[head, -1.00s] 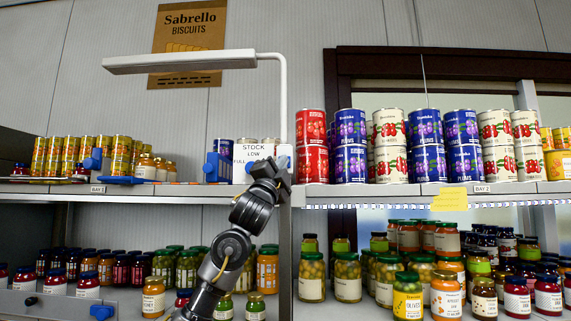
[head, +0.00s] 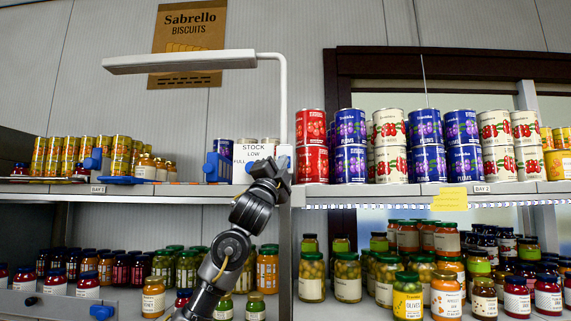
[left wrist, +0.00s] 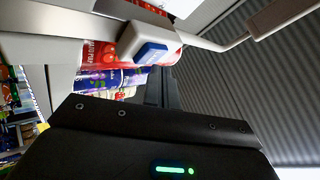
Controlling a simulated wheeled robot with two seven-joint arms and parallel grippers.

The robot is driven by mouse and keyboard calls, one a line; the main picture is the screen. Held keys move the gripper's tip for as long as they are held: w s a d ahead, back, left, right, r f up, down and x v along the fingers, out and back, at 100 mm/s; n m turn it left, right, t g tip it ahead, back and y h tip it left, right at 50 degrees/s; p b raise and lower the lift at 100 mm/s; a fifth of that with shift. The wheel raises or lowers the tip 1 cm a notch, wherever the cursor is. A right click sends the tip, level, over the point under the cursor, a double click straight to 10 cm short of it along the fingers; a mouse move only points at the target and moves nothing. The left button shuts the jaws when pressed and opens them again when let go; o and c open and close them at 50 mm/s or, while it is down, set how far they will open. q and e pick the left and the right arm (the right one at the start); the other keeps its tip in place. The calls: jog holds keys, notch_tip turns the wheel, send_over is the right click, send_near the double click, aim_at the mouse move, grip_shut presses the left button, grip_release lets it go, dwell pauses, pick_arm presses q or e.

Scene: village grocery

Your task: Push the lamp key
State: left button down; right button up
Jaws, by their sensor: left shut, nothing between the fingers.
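The white lamp (head: 180,62) hangs over the left shelf bay on a bent post (head: 283,100). In the left wrist view its small white switch box (left wrist: 126,42) carries a blue key (left wrist: 151,52). In the head view the key is hidden behind my left gripper (head: 281,165), which is at the foot of the post by the shelf edge. The gripper is shut and empty. In the left wrist view its dark fingers (left wrist: 163,88) reach up close to the blue key; I cannot tell whether they touch it. My right gripper is not in view.
A stock sign (head: 254,155) and a blue clip (head: 212,167) stand just left of the gripper. Red cans (head: 311,165) are stacked just right of the post. Jars fill the lower shelf, among them a honey jar (head: 153,297).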

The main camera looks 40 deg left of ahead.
pick_arm(q)
jog(key=shift+w+a, duration=0.1)
jog(key=shift+w+a, duration=0.2)
jog(key=shift+s+d, duration=0.1)
dwell(0.5)
jog(key=shift+s+d, duration=0.2)
jog(key=shift+s, duration=0.05)
jog(key=s+d+b, duration=0.2)
jog(key=s+d, duration=0.1)
jog(key=s, duration=0.1)
jog(key=shift+s+d, duration=0.35)
jog(key=shift+s, duration=0.05)
dwell(0.6)
